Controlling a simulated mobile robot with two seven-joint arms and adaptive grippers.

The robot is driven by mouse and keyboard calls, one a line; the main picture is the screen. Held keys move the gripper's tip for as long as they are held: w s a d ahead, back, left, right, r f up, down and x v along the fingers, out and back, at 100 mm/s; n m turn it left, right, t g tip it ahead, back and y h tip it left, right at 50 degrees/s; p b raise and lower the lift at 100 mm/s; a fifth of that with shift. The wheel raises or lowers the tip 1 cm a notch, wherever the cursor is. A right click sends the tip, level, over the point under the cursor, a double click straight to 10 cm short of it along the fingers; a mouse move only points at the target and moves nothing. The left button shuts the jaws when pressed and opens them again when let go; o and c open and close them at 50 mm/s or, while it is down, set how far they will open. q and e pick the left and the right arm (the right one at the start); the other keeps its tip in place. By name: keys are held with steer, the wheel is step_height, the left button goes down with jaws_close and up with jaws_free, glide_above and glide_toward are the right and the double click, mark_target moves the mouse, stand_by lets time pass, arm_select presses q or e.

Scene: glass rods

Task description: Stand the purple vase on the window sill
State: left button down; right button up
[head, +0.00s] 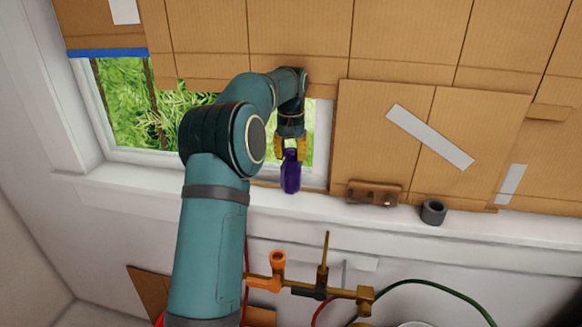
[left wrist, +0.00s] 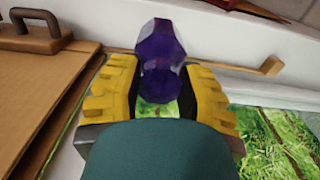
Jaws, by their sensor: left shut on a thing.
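The purple vase (head: 290,174) is small, dark and faceted. In the head view it hangs upright below my left gripper (head: 290,148), in front of the window opening and over or on the white window sill (head: 330,207). I cannot tell whether its base touches the sill. In the left wrist view the vase (left wrist: 160,60) sits between the yellow fingers of my left gripper (left wrist: 160,90), which are shut on it near its neck. My right gripper is not in view.
A brown handled block (head: 374,193) and a dark grey ring (head: 433,212) stand on the sill to the right. Cardboard panels (head: 385,140) cover the wall and part of the window. Below the sill are a brass pipe with an orange fitting (head: 277,262) and a green hose (head: 440,285).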

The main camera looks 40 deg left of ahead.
mark_target(291, 167)
arm_select(q)
step_height(291, 167, down, 4)
steer(key=shift+f, duration=0.1)
steer(key=shift+w+a+f, duration=0.1)
steer(key=shift+w, duration=0.05)
steer(key=c, duration=0.6)
jaws_free()
steer(key=shift+f, duration=0.1)
step_height(291, 167, up, 12)
steer(key=shift+r+p, duration=0.15)
steer(key=shift+p, duration=0.8)
